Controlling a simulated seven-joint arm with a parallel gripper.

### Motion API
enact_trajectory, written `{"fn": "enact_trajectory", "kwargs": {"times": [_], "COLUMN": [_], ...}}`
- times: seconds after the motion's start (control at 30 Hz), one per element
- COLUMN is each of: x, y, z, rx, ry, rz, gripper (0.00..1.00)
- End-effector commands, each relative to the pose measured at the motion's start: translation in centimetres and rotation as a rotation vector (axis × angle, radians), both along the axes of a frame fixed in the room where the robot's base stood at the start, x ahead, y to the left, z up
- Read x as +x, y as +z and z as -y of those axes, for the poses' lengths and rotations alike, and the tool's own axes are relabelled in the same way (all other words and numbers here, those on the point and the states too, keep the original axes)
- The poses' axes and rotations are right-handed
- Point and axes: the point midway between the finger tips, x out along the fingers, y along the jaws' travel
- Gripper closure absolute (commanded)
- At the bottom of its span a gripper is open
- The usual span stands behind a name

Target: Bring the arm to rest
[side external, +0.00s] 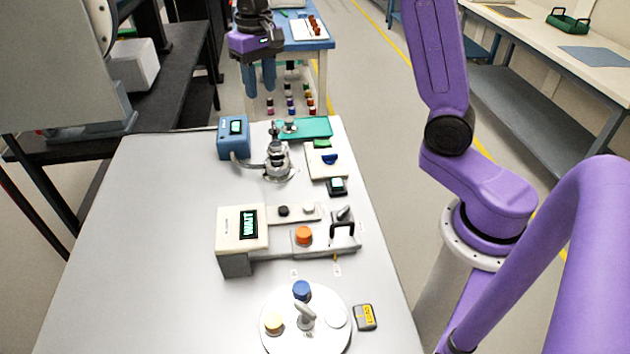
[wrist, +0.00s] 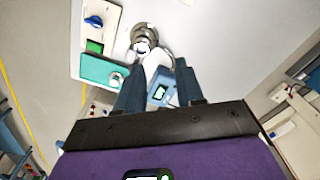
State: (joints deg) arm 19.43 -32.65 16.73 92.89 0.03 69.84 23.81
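My gripper (side external: 261,88) hangs in the air past the far end of the grey table (side external: 130,240), near the top of the side external view. Its two blue-grey fingers point down and stand apart with nothing held between them. In the wrist view my gripper (wrist: 160,72) also shows its fingers apart and empty. Beyond the fingertips in that view are a blue box with a small screen (wrist: 161,93) and a round metal fixture (wrist: 145,38). No contact with either shows.
The table carries a teal tray (side external: 316,128), a white device reading "WAIT" (side external: 236,228), an orange knob (side external: 304,235), a round white plate (side external: 275,343) with coloured pucks, and a yellow-grey meter (side external: 365,317). The table's left part is clear. A small blue-topped table (side external: 308,44) stands behind.

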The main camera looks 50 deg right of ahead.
Motion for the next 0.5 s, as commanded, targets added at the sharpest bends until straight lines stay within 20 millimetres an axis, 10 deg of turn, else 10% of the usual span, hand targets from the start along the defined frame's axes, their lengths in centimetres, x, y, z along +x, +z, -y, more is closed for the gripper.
{"fn": "enact_trajectory", "kwargs": {"times": [0.5], "x": [-15.5], "y": [-1.5], "z": [-5.2], "rx": [0.002], "ry": [0.611], "rz": [0.01], "gripper": [0.63]}}
